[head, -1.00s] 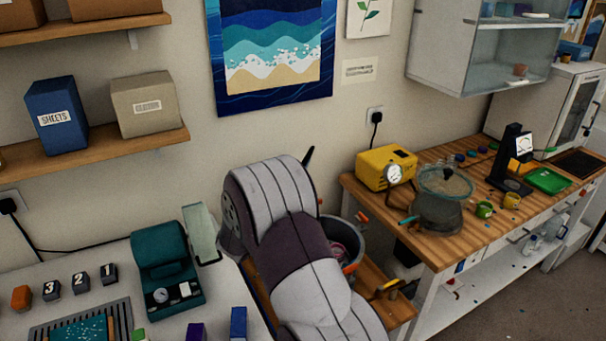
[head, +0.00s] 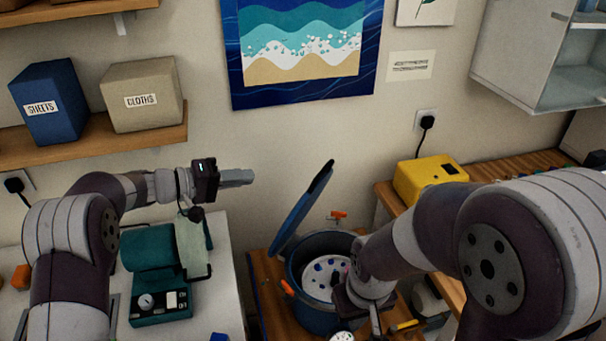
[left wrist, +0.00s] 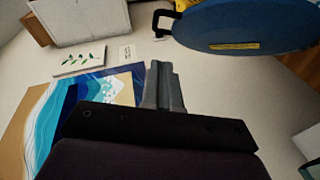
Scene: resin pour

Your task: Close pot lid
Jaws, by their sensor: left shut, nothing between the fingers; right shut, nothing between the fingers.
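The blue-grey pot (head: 291,268) stands on a low wooden surface right of centre in the head view. Its lid (head: 303,207) is tilted up, open, at the pot's left side. A white disc with dark spots shows inside the pot. The lid's blue face (left wrist: 245,25) and a black handle (left wrist: 163,20) show at the top right of the left wrist view. My left gripper (head: 238,177) is shut and empty, left of the lid and apart from it; its fingers (left wrist: 162,85) also show in the wrist view. My right gripper (head: 374,318) is shut, at the pot's right front; my arm partly hides the rim.
A teal machine (head: 160,270) stands on the white table below my left gripper. A yellow box (head: 425,178) sits on the wooden bench at right, partly behind my right arm. A shelf (head: 140,145) holds two boxes at left. The wall behind the lid is flat.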

